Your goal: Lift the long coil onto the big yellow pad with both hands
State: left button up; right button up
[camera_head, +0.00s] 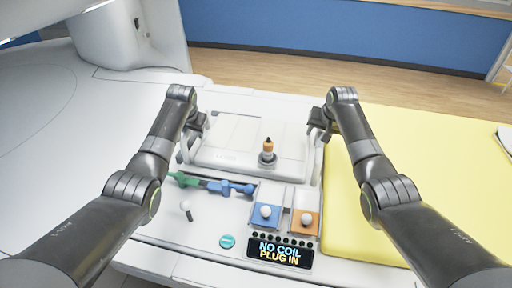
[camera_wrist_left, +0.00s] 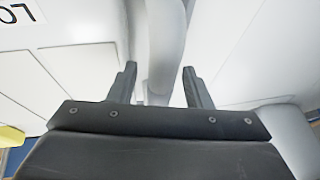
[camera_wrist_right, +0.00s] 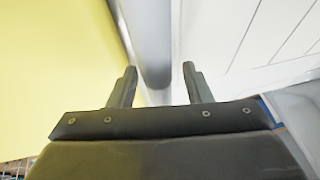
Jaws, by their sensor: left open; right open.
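The long coil (camera_head: 232,128) is a flat white panel lying on the white table, with a raised handle at its left and right ends. The big yellow pad (camera_head: 430,145) lies to its right. My left gripper (camera_head: 201,122) is open at the left handle; in the left wrist view the pale bar (camera_wrist_left: 165,45) runs between the fingers (camera_wrist_left: 160,78). My right gripper (camera_head: 319,122) is open at the right handle; in the right wrist view the grey bar (camera_wrist_right: 151,45) runs between the fingers (camera_wrist_right: 159,78). Contact with the handles cannot be told.
An orange-and-black bottle-like object (camera_head: 267,151) stands at the coil's front edge. In front are a green-and-blue jointed piece (camera_head: 215,186), blue (camera_head: 265,216) and orange (camera_head: 305,222) trays with white balls, and a display (camera_head: 279,252) reading "NO COIL PLUG IN". The pad's visible middle is clear.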

pick_arm(q)
jog(key=shift+w+f, duration=0.15)
jog(key=shift+f, duration=0.25)
pick_arm(e)
jog(key=shift+w+f, duration=0.15)
jog(key=shift+f, duration=0.2)
pick_arm(q)
jog(key=shift+c, duration=0.2)
pick_arm(e)
jog(key=shift+c, duration=0.2)
pick_arm(q)
grip_shut()
pick_arm(e)
grip_shut()
